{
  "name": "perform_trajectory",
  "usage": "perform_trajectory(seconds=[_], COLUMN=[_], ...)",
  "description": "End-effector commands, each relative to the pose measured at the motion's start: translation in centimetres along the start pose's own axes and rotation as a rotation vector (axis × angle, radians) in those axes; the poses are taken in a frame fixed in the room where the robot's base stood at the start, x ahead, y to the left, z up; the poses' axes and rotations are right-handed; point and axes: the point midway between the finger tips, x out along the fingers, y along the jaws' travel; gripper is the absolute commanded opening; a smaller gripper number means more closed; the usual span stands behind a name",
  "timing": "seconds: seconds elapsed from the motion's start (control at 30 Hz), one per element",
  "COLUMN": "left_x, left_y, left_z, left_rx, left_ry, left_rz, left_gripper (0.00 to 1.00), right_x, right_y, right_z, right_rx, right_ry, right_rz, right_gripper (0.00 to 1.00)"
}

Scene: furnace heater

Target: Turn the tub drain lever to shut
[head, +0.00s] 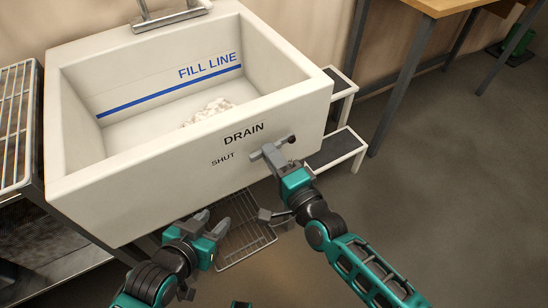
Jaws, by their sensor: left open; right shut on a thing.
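The white tub (90,190) has the words DRAIN and SHUT on its front wall. The drain lever (291,138) shows as a small dark end at the right of the DRAIN lettering; the rest of it is mostly hidden by my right gripper. My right gripper (268,152) is shut on the lever, against the tub's front wall to the right of SHUT. My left gripper (211,222) is open and empty, below the tub's front wall and apart from the lever.
A wire rack (243,243) lies low below the tub. Steps (338,148) stand to the tub's right. A wooden-topped table (440,6) is at the upper right, and a wire shelf (14,125) at the left. The floor at the right is clear.

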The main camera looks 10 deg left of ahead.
Motion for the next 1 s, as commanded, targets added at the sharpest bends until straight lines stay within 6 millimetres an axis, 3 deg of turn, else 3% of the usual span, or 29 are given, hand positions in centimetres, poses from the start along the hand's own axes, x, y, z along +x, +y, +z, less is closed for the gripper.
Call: perform_trajectory(seconds=[0.7, 0.73, 1.0], left_x=[0.00, 0.00, -0.01], left_y=[0.09, 0.10, 0.18], left_z=[-0.40, -0.42, -0.50], left_rx=[0.002, 0.002, 0.001], left_ry=[0.006, 0.007, 0.008], left_rz=[0.002, 0.002, 0.003], left_gripper=[0.43, 0.43, 0.43], right_x=[-0.03, -0.03, -0.01], right_y=[-0.45, -0.45, -0.46], right_z=[0.07, 0.07, 0.02], right_rx=[0.085, 0.085, 0.079], right_ry=[-0.001, -0.001, -0.001], right_rz=[0.001, 0.001, 0.000], right_gripper=[0.00, 0.22, 0.47])
